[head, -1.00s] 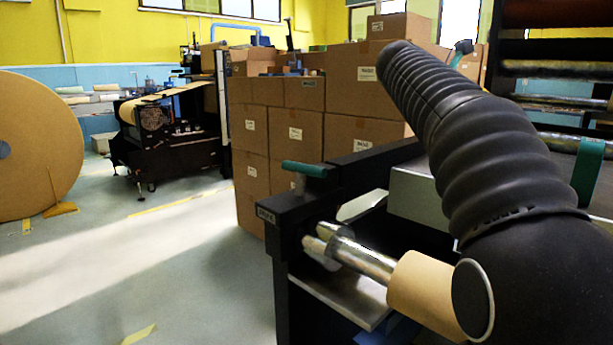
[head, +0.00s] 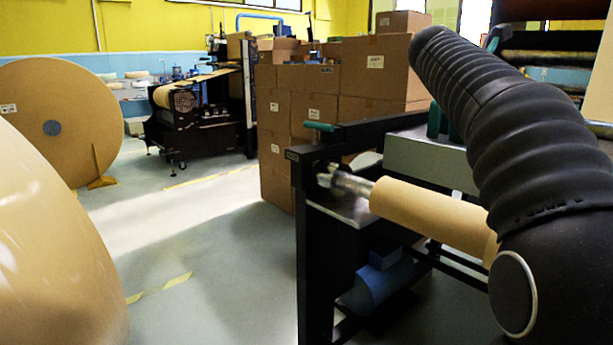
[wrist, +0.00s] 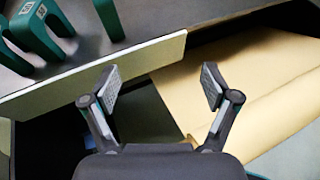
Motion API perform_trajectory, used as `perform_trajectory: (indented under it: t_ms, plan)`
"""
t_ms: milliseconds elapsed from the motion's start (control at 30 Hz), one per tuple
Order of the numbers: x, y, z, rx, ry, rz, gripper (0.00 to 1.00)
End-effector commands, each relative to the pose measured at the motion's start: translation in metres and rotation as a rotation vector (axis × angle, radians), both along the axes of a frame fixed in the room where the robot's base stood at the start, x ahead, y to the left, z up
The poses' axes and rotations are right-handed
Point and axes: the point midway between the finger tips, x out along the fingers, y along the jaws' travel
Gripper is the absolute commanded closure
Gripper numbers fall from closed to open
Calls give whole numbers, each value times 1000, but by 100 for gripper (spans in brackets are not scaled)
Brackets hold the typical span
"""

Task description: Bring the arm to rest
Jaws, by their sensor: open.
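My gripper (wrist: 157,85) is open and empty in the wrist view, its two fingers spread apart. Below and beyond it lie a pale panel edge (wrist: 110,75) and a broad tan paper surface (wrist: 240,85); I cannot tell how far they are from the fingertips. In the head view my ribbed black arm rises at the right, and the gripper itself is out of that view. A kraft roll (head: 425,212) sits on a metal shaft (head: 350,185) in a black frame (head: 305,210), partly hidden behind my arm.
A large kraft roll (head: 50,270) stands close at the lower left, another roll (head: 70,110) farther back. Stacked cartons (head: 375,75) stand behind the black frame. Grey floor (head: 220,255) is open between.

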Motion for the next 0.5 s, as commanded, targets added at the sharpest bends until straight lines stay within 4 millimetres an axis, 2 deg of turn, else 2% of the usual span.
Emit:
perform_trajectory:
  t_ms: [67, 267, 500]
  plan:
    - [0, 1, 0, 0, 0, 1, 14]
    - [-12, 10, -16, 90, -88, -10, 14]
    - [-32, 27, -42, 238, -223, -40, 14]
